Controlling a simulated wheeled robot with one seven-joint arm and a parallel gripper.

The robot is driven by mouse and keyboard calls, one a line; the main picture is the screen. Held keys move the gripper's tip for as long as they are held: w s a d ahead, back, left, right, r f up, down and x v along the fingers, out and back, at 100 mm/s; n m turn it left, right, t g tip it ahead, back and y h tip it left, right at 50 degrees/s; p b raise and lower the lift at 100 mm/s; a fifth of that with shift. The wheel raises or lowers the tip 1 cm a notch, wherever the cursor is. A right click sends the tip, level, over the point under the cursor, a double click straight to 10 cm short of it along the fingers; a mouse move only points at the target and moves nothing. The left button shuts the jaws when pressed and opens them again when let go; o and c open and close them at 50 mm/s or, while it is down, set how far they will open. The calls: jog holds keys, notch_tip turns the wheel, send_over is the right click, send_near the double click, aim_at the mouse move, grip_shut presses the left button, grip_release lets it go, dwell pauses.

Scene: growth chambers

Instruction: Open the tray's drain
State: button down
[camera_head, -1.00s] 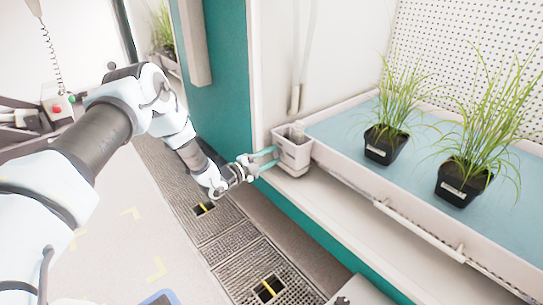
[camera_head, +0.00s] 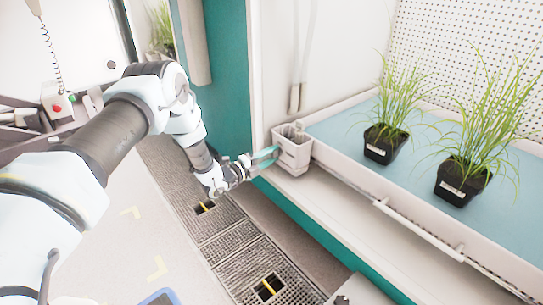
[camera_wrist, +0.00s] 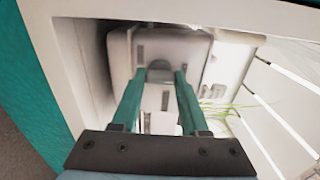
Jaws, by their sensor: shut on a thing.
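The tray (camera_head: 340,170) is a long pale trough with a blue-grey bed. At its left end is a small pale drain box (camera_head: 294,160), also seen in the wrist view (camera_wrist: 194,48). My gripper (camera_head: 274,153) reaches the box's left side with its teal fingers. In the wrist view my gripper (camera_wrist: 164,72) has its fingertips around a small grey piece on the box's face, which looks like the drain's lever or knob. The fingertips partly hide this piece, and I cannot tell its exact shape or position.
Two black pots of grass, a nearer one (camera_head: 462,182) and a farther one (camera_head: 384,144), stand on the tray. A pale ledge (camera_head: 340,213) runs in front of it. A teal wall panel (camera_head: 227,100) rises behind my wrist. Floor grating (camera_head: 230,243) lies below.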

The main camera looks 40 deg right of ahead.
jog(key=shift+c, duration=2.1)
grip_release()
jog(key=shift+a, duration=0.1)
jog(key=a+p, duration=0.3)
jog(key=a, duration=0.7)
jog(key=shift+w+a, duration=0.3)
